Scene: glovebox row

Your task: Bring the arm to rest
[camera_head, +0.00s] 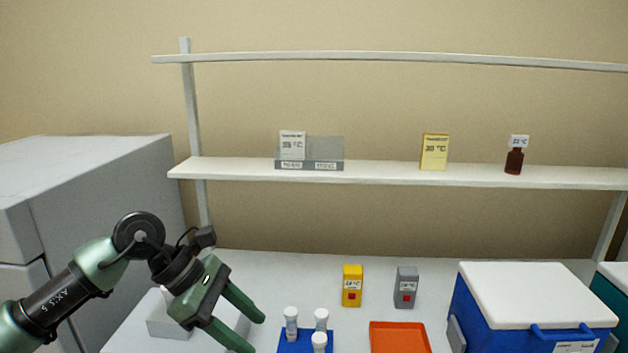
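My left arm comes in from the left edge. Its green gripper (256,335) hangs over the bench at the lower left, tilted down to the right. The two fingers are spread apart with nothing visible between them. The fingertips are just left of a blue rack (293,347) that holds white-capped vials (291,322); I cannot tell the gap in depth. My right gripper is not in view.
A white box (170,318) is partly hidden behind my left gripper. A yellow timer (352,286), a grey timer (405,287), an orange tray (399,337) and a blue cooler (520,310) stand rightward. A shelf (390,174) crosses above. A grey cabinet (100,210) stands left.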

